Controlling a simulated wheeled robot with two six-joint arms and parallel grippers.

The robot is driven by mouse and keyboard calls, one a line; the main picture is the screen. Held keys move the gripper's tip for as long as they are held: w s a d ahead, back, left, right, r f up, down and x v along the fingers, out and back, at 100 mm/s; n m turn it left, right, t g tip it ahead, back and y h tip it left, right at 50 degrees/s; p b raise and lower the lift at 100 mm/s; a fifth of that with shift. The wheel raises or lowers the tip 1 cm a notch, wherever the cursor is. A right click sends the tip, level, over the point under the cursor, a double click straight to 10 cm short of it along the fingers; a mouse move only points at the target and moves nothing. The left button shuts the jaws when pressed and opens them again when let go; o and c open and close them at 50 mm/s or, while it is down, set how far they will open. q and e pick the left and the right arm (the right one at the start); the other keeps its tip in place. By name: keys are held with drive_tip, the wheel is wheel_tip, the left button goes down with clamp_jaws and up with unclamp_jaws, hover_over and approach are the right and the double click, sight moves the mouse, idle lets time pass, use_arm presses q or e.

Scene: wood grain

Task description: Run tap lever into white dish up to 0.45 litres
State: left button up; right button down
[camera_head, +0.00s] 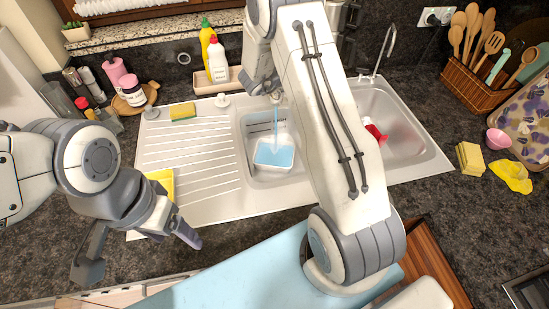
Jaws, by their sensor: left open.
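The white dish (259,166) sits in the small left basin of the steel sink. It holds light blue water, and a thin water stream (276,122) falls into it from above. The water level against any mark cannot be read. The lever and spout feeding the stream are hidden behind my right arm. Part of my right gripper (264,84) shows beside that arm, above the basin's back edge; its fingers are too covered to read. My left gripper (139,254) is open and empty, over the counter's front edge, left of the sink and apart from the dish.
The ribbed drainboard (190,160) is left of the basin, with a yellow sponge (183,111) at its back. Bottles (217,62) stand behind the sink. A slim chrome tap (386,50) stands behind the right basin, which holds a red item (375,132). A utensil basket (470,88) is far right.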

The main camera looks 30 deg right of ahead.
drive_tip(key=f+b, duration=0.1)
drive_tip(key=b, duration=0.3)
drive_tip(key=s+f+m+t+h+b, duration=0.1)
drive_tip(key=b, duration=0.2)
drive_tip(key=f+m+b, duration=0.1)
drive_tip(key=b, duration=0.3)
drive_tip(key=shift+s+a+f+t+b, duration=0.2)
drive_tip(key=shift+f+t+b, duration=0.1)
drive_tip(key=shift+f+t, duration=0.1)
drive_tip(key=shift+w, duration=0.1)
drive_tip(key=c, duration=0.6)
unclamp_jaws()
drive_tip(key=shift+c, duration=0.2)
